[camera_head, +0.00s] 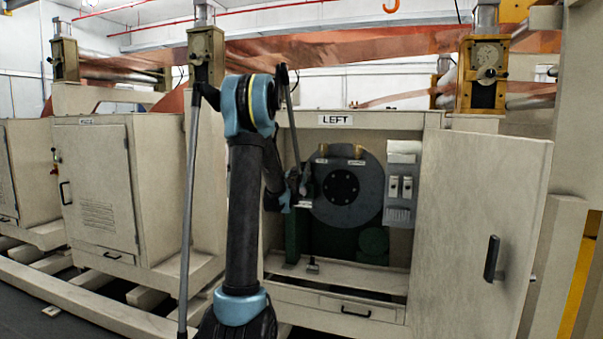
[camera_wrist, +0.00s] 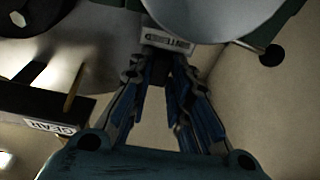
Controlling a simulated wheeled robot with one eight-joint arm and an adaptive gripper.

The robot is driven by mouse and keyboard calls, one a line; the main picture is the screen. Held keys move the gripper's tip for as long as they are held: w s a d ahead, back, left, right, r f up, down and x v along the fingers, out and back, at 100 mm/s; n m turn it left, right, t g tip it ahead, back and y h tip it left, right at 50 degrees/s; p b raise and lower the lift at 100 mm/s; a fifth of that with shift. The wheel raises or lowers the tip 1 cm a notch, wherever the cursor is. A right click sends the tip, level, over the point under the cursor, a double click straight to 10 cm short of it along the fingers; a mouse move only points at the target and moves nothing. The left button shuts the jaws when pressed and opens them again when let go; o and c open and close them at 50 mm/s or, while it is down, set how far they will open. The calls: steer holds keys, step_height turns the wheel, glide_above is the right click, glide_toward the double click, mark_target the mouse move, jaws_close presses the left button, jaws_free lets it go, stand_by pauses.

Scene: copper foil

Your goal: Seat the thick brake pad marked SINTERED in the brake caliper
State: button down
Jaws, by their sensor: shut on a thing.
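My gripper (camera_wrist: 158,72) is shut on the brake pad (camera_wrist: 167,42). The pad shows a pale label, upside down, that appears to read SINTERED. In the wrist view the pad is beside the edge of a large grey disc (camera_wrist: 205,12), which overlaps part of it. In the head view my gripper (camera_head: 301,188) is inside the open cabinet at the left edge of the grey disc (camera_head: 350,210). The pad is too small to tell there. The caliper is not clearly visible, and I cannot tell whether the pad touches it.
The cabinet marked LEFT (camera_head: 335,120) has its door (camera_head: 470,230) swung open to the right. A switch panel (camera_head: 401,190) stands right of the disc. The wrist view shows a dark block with an upside-down label (camera_wrist: 50,127) at left. A cabinet sill (camera_head: 340,280) runs below.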

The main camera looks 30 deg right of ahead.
steer(key=shift+f, duration=1.8)
stand_by(0.9)
steer(key=shift+s+a+f, duration=0.15)
steer(key=shift+f, duration=0.25)
stand_by(0.3)
steer(key=c, duration=1.4)
jaws_free()
steer(key=shift+s, duration=0.1)
steer(key=v, duration=1.2)
steer(key=shift+r, duration=0.2)
